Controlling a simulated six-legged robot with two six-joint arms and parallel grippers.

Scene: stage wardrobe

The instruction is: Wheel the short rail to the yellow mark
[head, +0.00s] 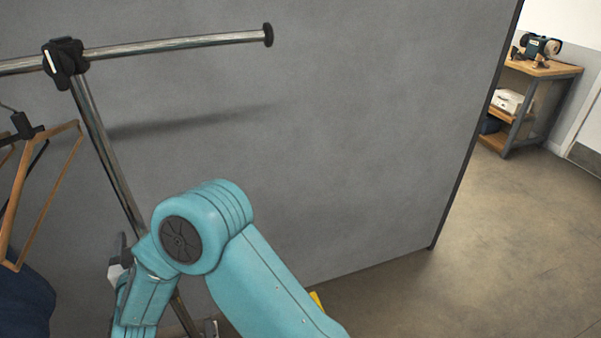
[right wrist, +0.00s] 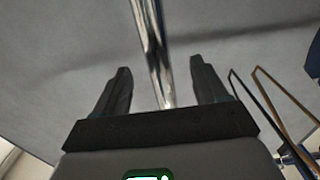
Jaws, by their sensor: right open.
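The short rail is a chrome clothes rail (head: 103,148) at the left of the head view, with a black clamp joining its upright to the top bar. My right gripper (head: 121,262) is beside the upright, partly hidden by my own teal arm. In the right wrist view my right gripper (right wrist: 161,72) is open, with the upright post (right wrist: 152,45) showing between its two fingers, not clamped. A small yellow patch (head: 317,300) shows on the floor beside my arm; most of it is hidden. My left gripper is not in view.
Wooden hangers (head: 45,195) and a dark blue garment (head: 25,302) hang at the left. A grey partition (head: 330,130) stands behind the rail. Open floor (head: 500,240) lies to the right, with a wooden-topped workbench (head: 543,69) at the back.

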